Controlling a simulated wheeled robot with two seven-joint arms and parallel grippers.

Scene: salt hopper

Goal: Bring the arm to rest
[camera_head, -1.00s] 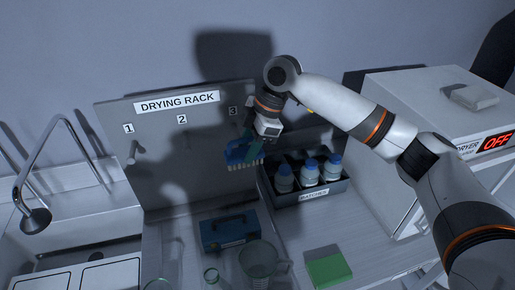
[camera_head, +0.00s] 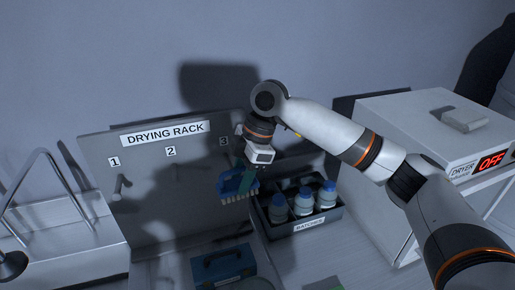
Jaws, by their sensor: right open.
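My right arm reaches in from the right side of the head view. Its gripper (camera_head: 250,170) hangs in front of the drying rack (camera_head: 150,215), below the number 3, with its fingers pointing down. The gripper is open. A blue brush (camera_head: 238,184) with pale bristles is at the fingertips, close to the rack panel; the gripper partly covers it. I cannot tell whether the fingers touch the brush or what holds it up. My left gripper is not in view.
A dark crate (camera_head: 325,222) with several blue-capped bottles stands just right of the gripper. A blue box (camera_head: 223,266) lies below. A bare peg (camera_head: 121,186) sits under number 1; a tap is at left.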

